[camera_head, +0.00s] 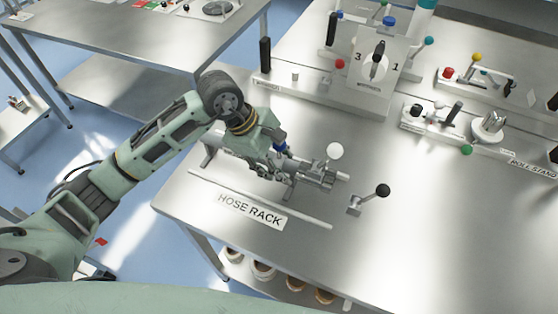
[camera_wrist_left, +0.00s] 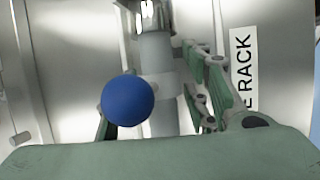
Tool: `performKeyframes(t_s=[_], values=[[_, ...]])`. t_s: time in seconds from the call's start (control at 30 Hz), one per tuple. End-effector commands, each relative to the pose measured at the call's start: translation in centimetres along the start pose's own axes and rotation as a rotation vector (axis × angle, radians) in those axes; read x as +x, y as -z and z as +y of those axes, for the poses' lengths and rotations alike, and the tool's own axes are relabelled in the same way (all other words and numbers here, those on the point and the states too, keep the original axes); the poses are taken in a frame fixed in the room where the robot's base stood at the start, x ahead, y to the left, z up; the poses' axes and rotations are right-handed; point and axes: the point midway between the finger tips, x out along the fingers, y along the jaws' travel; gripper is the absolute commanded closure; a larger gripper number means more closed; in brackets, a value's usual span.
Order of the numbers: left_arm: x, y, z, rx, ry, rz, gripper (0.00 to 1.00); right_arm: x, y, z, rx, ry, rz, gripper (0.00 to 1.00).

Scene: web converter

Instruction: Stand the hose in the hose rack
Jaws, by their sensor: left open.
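A pale grey tube with metal end fittings, apparently the hose (camera_head: 328,177), lies roughly level above the table behind the HOSE RACK label (camera_head: 250,211). In the left wrist view the tube (camera_wrist_left: 158,65) runs up the picture between my fingers. A blue ball knob (camera_wrist_left: 127,100) sits at its side. My left gripper (camera_head: 282,165) is at the tube, its fingers (camera_wrist_left: 165,105) open on either side of it. Gripper and arm hide part of the tube and its supports, so I cannot tell exactly how it rests. My right gripper is out of view.
A white ball lever (camera_head: 334,151) and a black ball lever (camera_head: 382,190) stand close right of the gripper. A numbered panel (camera_head: 372,62) stands behind. The table right of the black lever is clear.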

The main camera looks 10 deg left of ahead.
Motion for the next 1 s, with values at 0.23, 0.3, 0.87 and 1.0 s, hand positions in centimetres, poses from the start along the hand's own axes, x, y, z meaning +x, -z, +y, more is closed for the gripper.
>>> performKeyframes(t_s=[0.23, 0.3, 0.87, 1.0], values=[[-3.1, 0.1, 0.1, 0.003, -0.005, 0.003, 0.56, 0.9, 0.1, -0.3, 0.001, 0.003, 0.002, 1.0], [-4.7, 0.2, 0.2, 0.002, -0.007, 0.003, 0.56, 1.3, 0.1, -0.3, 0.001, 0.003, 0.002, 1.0], [-12.1, 0.0, 0.0, -0.001, 0.0, 0.001, 0.56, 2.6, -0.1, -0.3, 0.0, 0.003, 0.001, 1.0], [-12.2, 0.0, 0.0, -0.001, 0.001, 0.0, 0.56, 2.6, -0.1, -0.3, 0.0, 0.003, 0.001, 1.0]])
